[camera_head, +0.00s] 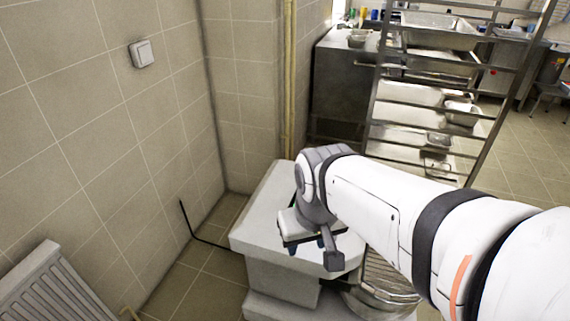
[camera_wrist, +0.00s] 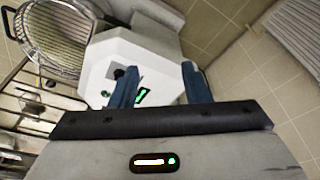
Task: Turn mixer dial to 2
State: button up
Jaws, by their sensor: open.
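The mixer (camera_head: 262,238) is a pale grey-white floor machine near the tiled wall. In the wrist view its white angular face (camera_wrist: 155,57) lies in front of my gripper (camera_wrist: 160,76). A small dark knob (camera_wrist: 119,73), apparently the dial, shows on this face, partly hidden by the left finger. A green-lit marking (camera_wrist: 143,95) shows between the fingers. My gripper's two blue fingers are apart with nothing between them. I cannot tell whether a finger touches the knob, nor its setting. In the head view my gripper (camera_head: 306,246) is over the mixer, and the dial is hidden.
The mixer's bowl and wire guard (camera_wrist: 58,42) are at upper left in the wrist view. A radiator (camera_head: 52,290) and a wall switch (camera_head: 142,53) are on the left wall. A metal tray rack (camera_head: 385,90) stands behind. Tiled floor lies open at the right.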

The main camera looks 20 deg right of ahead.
jog(key=o, duration=0.3)
jog(key=w+d+f+n, duration=0.1)
jog(key=w+d, duration=0.2)
jog(key=w, duration=0.5)
jog(key=shift+f+n+g+b, duration=0.3)
jog(key=shift+f+g+b, duration=0.1)
jog(key=shift+b, duration=0.05)
jog(key=w+d+f+n, duration=0.1)
jog(key=w+d+f, duration=0.3)
jog(key=w+f, duration=0.2)
jog(key=w+d+f+n+g+b, duration=0.1)
jog(key=w+d+f+n, duration=0.1)
jog(key=w+d+f, duration=0.3)
jog(key=w+d+f+n, duration=0.1)
jog(key=w+d+f, duration=0.3)
jog(key=w+f, duration=0.2)
jog(key=shift+w+d+f+n+g+b, duration=0.3)
jog(key=shift+w+n+g+b, duration=0.1)
jog(key=shift+d+f, duration=0.1)
jog(key=shift+f, duration=0.25)
notch_tip(320, 180, down, 7)
jog(key=shift+f, duration=0.2)
jog(key=shift+c, duration=0.5)
jog(key=c, duration=0.9)
